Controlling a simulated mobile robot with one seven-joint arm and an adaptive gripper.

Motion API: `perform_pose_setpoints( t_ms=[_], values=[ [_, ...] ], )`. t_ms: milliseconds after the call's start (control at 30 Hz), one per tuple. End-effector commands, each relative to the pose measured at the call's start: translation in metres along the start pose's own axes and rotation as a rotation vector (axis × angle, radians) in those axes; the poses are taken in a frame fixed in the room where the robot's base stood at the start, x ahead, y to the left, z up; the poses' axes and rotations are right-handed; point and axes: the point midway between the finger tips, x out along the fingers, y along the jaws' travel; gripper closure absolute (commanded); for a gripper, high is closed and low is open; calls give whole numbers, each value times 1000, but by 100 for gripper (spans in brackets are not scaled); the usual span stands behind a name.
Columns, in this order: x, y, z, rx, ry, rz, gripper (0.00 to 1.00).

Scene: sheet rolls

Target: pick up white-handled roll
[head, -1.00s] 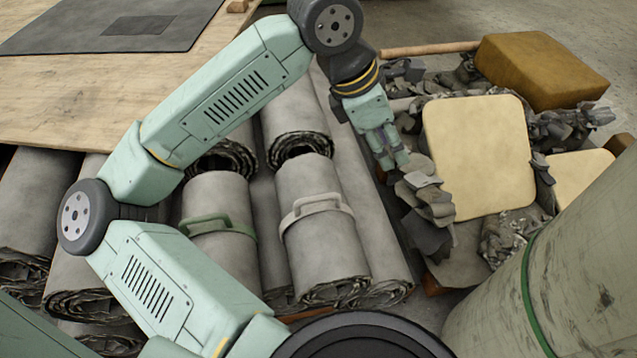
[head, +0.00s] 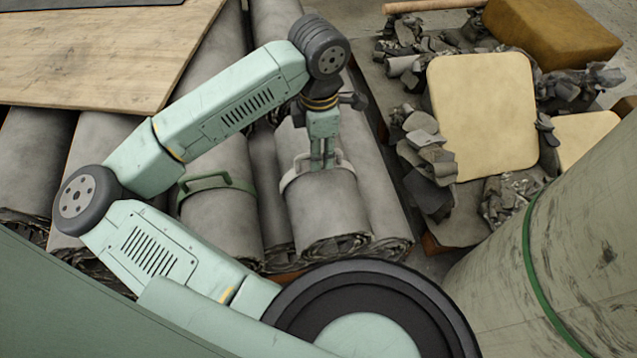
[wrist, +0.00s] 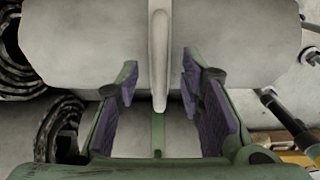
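The white-handled roll (head: 330,218) is a grey sheet roll lying on other rolls, with a pale strap and white handle (head: 301,161) across its top. My gripper (head: 323,166) points down over this handle in the head view and partly hides it. In the wrist view, my gripper (wrist: 160,78) is open, with purple-padded fingers apart. The white handle (wrist: 158,50) runs from the top of the picture down into the gap between them, with space on both sides. I cannot tell whether a finger touches the roll.
A similar roll with a green handle (head: 206,181) lies just left. More grey rolls lie around and beneath. A wooden board (head: 90,65) is at the back left. Scrap, a cream cushion (head: 482,115) and a brown block (head: 550,35) are right. A green-banded cylinder (head: 560,250) stands front right.

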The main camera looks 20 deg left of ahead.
Motion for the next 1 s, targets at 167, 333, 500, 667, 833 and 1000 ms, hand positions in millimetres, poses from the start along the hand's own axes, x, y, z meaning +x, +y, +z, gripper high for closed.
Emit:
perform_pose_setpoints(
  t_ms=[167,333,500,667,833,1000],
  values=[
    [14,0,0,0,-1,1,65],
    [15,0,0,0,-1,2,65],
    [14,0,0,0,-1,1,74],
    [14,0,0,0,-1,1,84],
    [14,0,0,0,-1,1,96],
    [14,0,0,0,-1,1,100]
  ],
)
